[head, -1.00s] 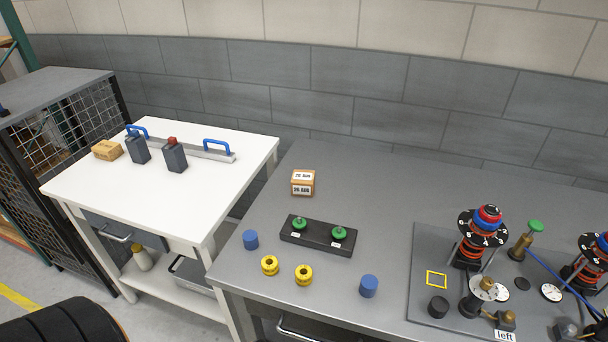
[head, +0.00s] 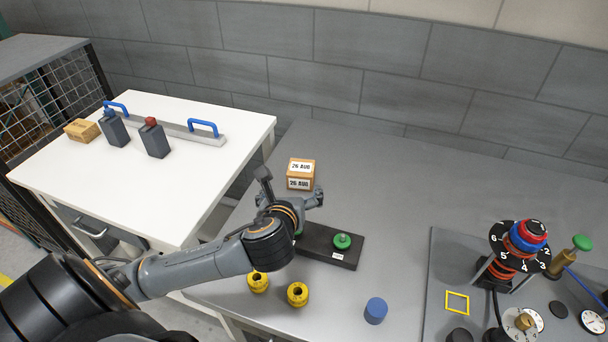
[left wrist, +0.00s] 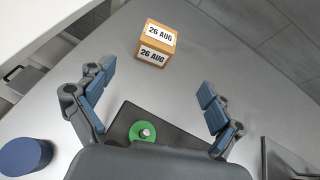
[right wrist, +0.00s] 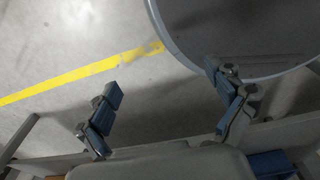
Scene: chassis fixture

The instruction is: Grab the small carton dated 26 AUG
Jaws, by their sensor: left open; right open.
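The small carton (head: 301,174) is a tan box with white labels reading 26 AUG. It stands on the grey bench behind the black block with green knobs. My left gripper (head: 290,192) is just in front of it in the head view, apart from it. In the left wrist view the carton (left wrist: 156,43) lies ahead of the open, empty fingers (left wrist: 155,90), beyond their tips. My right gripper (right wrist: 165,85) is open and empty in the right wrist view, over the floor.
A black block (head: 325,247) with a green knob (head: 342,241) lies under my left gripper. Yellow rings (head: 298,294) and a blue cylinder (head: 376,310) stand nearer the front edge. A fixture plate (head: 445,265) is at right. The white table (head: 180,180) at left holds bottles and a tan box (head: 82,130).

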